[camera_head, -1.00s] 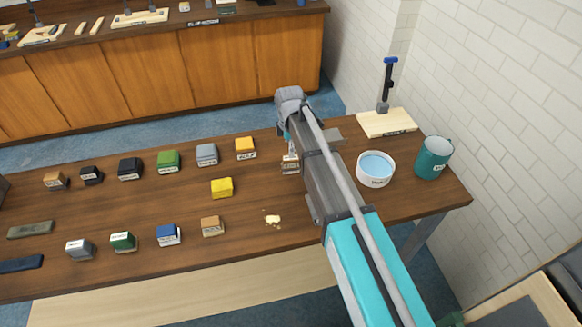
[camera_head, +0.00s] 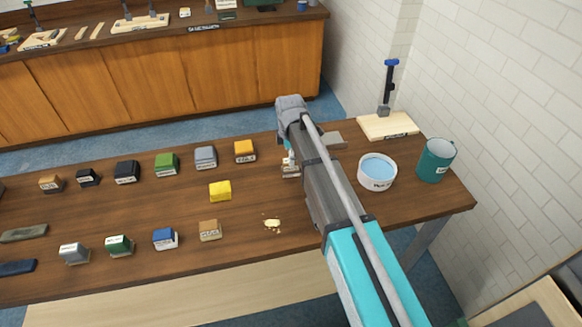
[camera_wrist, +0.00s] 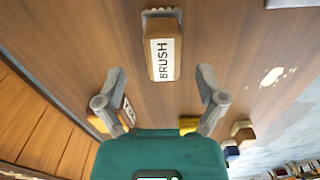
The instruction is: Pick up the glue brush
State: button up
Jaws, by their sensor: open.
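The glue brush (camera_wrist: 163,55) is a brown block with a white label reading BRUSH and a grey end piece. In the wrist view it lies on the dark wooden table ahead of my gripper, roughly centred between the fingers. My gripper (camera_wrist: 161,77) is open and empty, with one finger on each side. In the head view my arm covers most of the gripper. A small labelled item (camera_head: 290,169) shows beside the arm there and looks like the brush, partly hidden.
A yellow block (camera_head: 220,191) and an orange labelled block (camera_head: 245,151) stand to the left. Right of my arm are a white water bowl (camera_head: 377,173), a green mug (camera_head: 436,160) and a wooden board with a clamp (camera_head: 388,127).

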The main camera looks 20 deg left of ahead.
jog(key=shift+d+f+b, duration=0.15)
jog(key=shift+f+b, duration=1.95)
jog(key=shift+f, duration=0.25)
jog(key=shift+c, duration=0.2)
jog(key=shift+s, duration=0.1)
grip_shut()
jog(key=shift+r, duration=0.15)
notch_tip(320, 180, up, 2)
jog(key=p, duration=0.2)
jog(key=shift+r+p, duration=0.2)
jog(key=shift+p, duration=0.15)
jog(key=s+d+r+p, duration=0.8)
jog(key=s+r+p, duration=0.2)
jog(key=s, duration=0.1)
jog(key=shift+s+r, duration=0.2)
